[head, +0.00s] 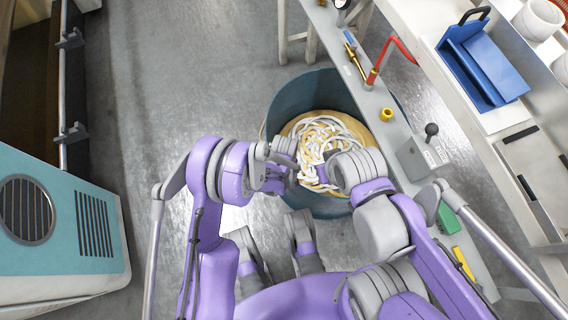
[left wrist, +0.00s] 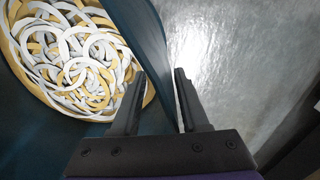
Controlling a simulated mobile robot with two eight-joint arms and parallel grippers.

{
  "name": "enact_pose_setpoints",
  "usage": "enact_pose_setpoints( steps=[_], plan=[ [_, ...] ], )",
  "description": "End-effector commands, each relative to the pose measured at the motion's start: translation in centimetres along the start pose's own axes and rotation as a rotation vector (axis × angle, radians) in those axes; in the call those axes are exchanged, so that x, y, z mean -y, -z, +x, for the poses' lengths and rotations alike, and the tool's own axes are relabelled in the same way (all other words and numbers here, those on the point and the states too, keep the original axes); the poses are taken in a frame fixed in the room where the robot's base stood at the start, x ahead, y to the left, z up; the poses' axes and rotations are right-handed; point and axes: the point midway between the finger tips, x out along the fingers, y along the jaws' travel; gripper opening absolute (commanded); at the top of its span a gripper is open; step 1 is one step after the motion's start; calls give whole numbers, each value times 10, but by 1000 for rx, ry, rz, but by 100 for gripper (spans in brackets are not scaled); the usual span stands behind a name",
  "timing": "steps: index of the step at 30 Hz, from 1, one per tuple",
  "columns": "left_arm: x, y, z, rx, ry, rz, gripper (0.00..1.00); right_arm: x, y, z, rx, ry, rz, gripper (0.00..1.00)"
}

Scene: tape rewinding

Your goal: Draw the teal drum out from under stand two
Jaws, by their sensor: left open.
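The teal drum (head: 288,98) stands on the floor, partly under a narrow grey stand (head: 346,68) that crosses over its right side. White and tan tape loops (head: 318,135) lie inside it. No label shows whether this is stand two. My left gripper (head: 284,178) is at the drum's near left rim. In the left wrist view, my left gripper (left wrist: 159,85) is open, with the teal drum's wall (left wrist: 146,30) running between its fingers; I cannot tell whether they touch it. My right arm's end (head: 330,168) is over the tape, its fingers mostly hidden.
The stand carries a red bent pipe (head: 398,48), a brass fitting (head: 386,115) and a lever box (head: 424,155). A white bench with a blue tray (head: 484,68) is at right. A teal cabinet (head: 60,220) is at left. The floor (head: 180,70) left of the drum is clear.

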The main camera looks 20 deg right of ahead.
Motion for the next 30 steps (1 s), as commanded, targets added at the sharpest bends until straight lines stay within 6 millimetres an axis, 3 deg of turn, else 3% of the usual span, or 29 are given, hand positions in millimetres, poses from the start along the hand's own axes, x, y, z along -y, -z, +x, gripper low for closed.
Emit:
enact_pose_setpoints(
  steps=[12, 20, 30],
  plan=[
    [0, 0, 7, 0, 0, 0, 44, 0, 0, 2, 0, 0, 0, 0],
    [0, 0, 6, 0, 0, 0, 0, 0, 0, 2, 0, 0, 0, 0],
    [0, 0, 6, 0, 0, 0, 0, 0, 0, 2, 0, 0, 0, 0]
  ],
)
